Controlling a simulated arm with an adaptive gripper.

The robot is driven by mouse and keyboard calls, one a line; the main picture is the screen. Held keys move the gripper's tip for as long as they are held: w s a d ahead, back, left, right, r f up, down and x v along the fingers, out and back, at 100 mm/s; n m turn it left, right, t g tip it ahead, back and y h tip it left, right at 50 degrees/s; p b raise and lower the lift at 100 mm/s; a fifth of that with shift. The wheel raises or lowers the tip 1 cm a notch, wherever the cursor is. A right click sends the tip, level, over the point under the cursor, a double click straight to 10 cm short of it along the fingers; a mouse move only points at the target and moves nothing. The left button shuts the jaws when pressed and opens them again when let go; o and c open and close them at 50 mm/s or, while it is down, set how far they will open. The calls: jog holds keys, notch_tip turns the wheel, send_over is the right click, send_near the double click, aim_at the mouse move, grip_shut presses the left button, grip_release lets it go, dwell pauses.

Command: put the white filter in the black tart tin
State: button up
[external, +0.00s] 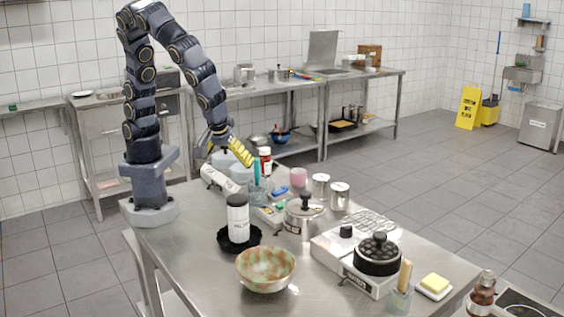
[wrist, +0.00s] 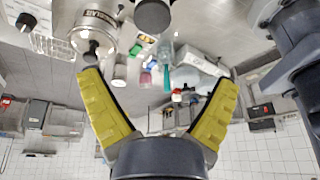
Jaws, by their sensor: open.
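The white filter (external: 238,219) is an upright white cylinder with a dark top and a dark label. In the external view it appears to stand inside the black tart tin (external: 224,240), a low fluted dish near the left front of the steel table. The filter hides part of the tin. My gripper (external: 246,160) is open and empty, raised behind them over the back of the table. In the wrist view my gripper (wrist: 158,80) has its yellow fingers spread wide. A dark round shape at that view's top edge is cut off, and I cannot tell what it is.
A patterned bowl (external: 266,270) stands in front of the tin. A lidded pot (external: 304,217) is to the right, with a burner and black pan (external: 378,256) beyond. A teal-handled utensil, a red-labelled bottle (external: 265,160) and cups crowd the area below my gripper.

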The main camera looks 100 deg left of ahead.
jog(key=s+a+r+m+g+h, duration=0.2)
jog(key=s+a+r+m, duration=0.3)
jog(key=a, duration=0.4)
jog(key=s+a+r+m+h, duration=0.2)
jog(key=s+a+m, duration=0.1)
jog(key=s+m, duration=0.6)
jog(key=s, duration=0.3)
jog(key=shift+a+r+m, duration=0.15)
jog(key=shift+r+m, duration=0.25)
